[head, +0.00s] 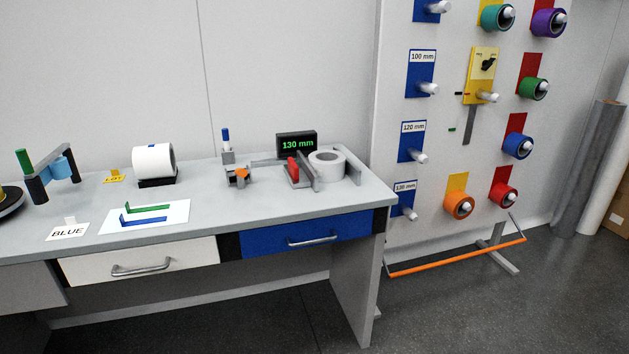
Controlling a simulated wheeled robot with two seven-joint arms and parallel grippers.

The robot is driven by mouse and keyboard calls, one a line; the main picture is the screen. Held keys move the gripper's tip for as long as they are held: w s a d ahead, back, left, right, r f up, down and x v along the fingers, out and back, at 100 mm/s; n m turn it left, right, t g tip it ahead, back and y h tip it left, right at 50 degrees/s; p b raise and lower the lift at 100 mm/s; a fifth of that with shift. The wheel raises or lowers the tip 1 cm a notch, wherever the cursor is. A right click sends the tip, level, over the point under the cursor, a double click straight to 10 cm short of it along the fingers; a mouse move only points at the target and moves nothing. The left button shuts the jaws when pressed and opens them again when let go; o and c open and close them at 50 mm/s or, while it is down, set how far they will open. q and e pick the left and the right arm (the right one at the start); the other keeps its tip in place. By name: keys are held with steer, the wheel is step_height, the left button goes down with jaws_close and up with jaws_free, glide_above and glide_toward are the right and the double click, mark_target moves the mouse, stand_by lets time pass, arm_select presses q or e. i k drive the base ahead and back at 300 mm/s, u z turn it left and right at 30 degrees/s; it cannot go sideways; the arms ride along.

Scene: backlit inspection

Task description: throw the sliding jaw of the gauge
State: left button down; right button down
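The gauge stands at the right end of the grey workbench, with a black display (296,144) that reads "130 mm" in green. Its grey jaw plates and rails lie in front of the display. A red block (293,170) sits upright at the left jaw plate (307,172). A white roll (327,160) lies on the gauge, just right of that plate, and hides part of the rails. I cannot tell whether the plate touches the roll. Neither of my grippers is in view.
The grey workbench (210,210) holds a small clamp fixture (238,176) left of the gauge, a large white roll (153,160) on a black stand, and a white card (145,226) with green and blue angled strips. A pegboard of coloured rolls (450,150) stands right.

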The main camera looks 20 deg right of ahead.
mark_target(298, 169)
steer(key=z, duration=0.8)
steer(key=i, duration=1)
steer(key=u, duration=0.65)
